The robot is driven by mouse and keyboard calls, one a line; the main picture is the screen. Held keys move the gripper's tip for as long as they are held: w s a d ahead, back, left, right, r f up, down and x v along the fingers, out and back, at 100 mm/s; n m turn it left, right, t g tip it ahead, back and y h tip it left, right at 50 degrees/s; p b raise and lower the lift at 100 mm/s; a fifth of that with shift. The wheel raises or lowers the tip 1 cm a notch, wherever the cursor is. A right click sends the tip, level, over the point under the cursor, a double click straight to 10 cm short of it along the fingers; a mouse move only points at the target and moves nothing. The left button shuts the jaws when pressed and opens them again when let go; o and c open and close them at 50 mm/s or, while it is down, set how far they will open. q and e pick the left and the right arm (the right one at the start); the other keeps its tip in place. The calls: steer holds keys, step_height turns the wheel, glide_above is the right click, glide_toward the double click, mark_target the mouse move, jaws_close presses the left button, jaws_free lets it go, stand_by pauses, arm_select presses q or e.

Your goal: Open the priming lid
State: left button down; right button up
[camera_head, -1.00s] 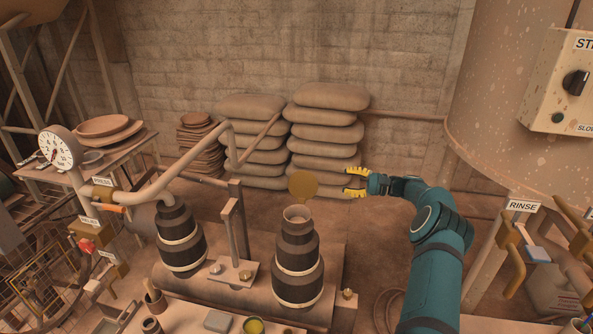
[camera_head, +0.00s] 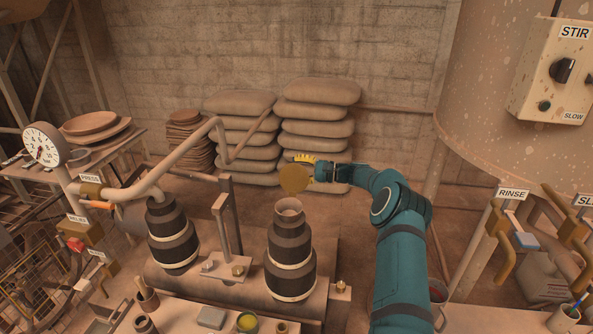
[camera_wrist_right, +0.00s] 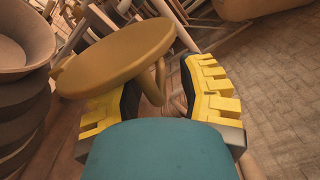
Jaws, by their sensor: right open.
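The priming lid (camera_head: 293,179) is a round brass-coloured disc, standing tilted up above the open mouth of the right-hand dark pump cylinder (camera_head: 290,250). My right gripper (camera_head: 308,170) is at the lid's right and behind it, with its yellow fingers partly hidden by the disc. In the right wrist view the lid (camera_wrist_right: 115,58) lies across the left finger, and a curved brass piece hangs below it between the fingers. The right gripper (camera_wrist_right: 160,100) is open; I cannot tell whether a finger touches the lid. My left gripper is not in view.
A second dark cylinder (camera_head: 173,236) and an upright lever (camera_head: 228,220) stand to the left. A pipe (camera_head: 170,175) runs above them. Stacked sacks (camera_head: 318,130) are behind. Small pots stand on the front table. A RINSE valve (camera_head: 507,215) is at the right.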

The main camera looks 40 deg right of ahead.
mark_target(295, 167)
steer(key=shift+w+a, duration=0.1)
steer(key=shift+c, duration=0.4)
jaws_close()
steer(key=shift+s+a+r, duration=0.45)
steer(key=shift+r, duration=0.3)
steer(key=shift+s+a+r, duration=0.45)
steer(key=shift+a, duration=0.2)
steer(key=shift+w+d+f, duration=0.1)
steer(key=shift+d+f, duration=0.05)
steer(key=shift+o, duration=0.4)
jaws_free()
steer(key=v, duration=1.2)
